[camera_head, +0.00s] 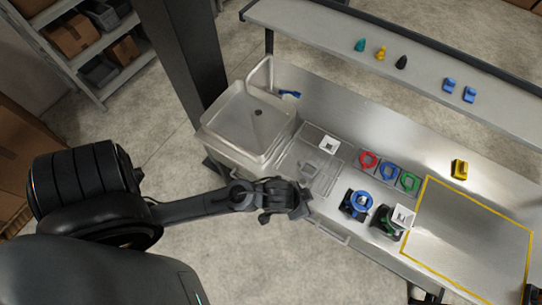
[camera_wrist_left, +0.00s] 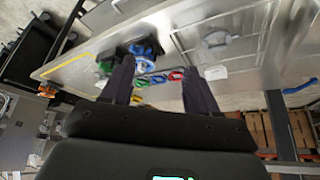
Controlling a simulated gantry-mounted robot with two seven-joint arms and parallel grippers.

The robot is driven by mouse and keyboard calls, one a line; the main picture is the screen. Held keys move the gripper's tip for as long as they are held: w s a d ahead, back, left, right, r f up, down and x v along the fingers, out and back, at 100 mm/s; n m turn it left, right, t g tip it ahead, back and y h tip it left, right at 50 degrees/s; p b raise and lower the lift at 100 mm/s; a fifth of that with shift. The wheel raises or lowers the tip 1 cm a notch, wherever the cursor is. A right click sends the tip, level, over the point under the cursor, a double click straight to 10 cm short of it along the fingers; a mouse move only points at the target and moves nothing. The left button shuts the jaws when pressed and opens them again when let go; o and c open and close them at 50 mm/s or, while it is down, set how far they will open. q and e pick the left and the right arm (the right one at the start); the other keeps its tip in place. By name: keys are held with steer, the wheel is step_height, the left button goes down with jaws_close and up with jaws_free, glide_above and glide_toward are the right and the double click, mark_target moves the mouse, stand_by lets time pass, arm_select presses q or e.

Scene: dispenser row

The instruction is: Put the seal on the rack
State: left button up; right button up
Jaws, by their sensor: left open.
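My left gripper (camera_head: 300,203) is open and empty by the front edge of the bench; its two fingers show in the left wrist view (camera_wrist_left: 159,68). A grey round-looking piece (camera_head: 308,170) lies just beyond it; it also shows in the wrist view (camera_wrist_left: 217,38). It may be the seal, but I cannot be sure. A white square piece (camera_head: 330,143) sits farther back, on or by a thin rectangular frame (camera_head: 318,130). Red (camera_head: 368,160), blue (camera_head: 389,171) and green (camera_head: 410,181) ring-shaped pieces stand in a row to the right. I cannot tell which thing is the rack.
A blue-topped dispenser (camera_head: 357,204) and a green one with a white square top (camera_head: 397,218) stand near the front edge. A sink (camera_head: 248,118) is at left, a shelf (camera_head: 410,62) behind. A yellow block (camera_head: 459,169) stands beside the mostly clear yellow-outlined area (camera_head: 470,245).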

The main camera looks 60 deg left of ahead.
arm_select(q)
steer(key=s+a+r+g, duration=0.1)
steer(key=s+a+r, duration=0.1)
steer(key=s+a, duration=0.3)
steer(key=s, duration=0.3)
steer(key=shift+r+g+y, duration=0.15)
steer(key=shift+g+y, duration=0.15)
steer(key=shift+g, duration=0.1)
steer(key=shift+a, duration=0.1)
steer(key=shift+r+p, duration=1.15)
steer(key=shift+r, duration=0.05)
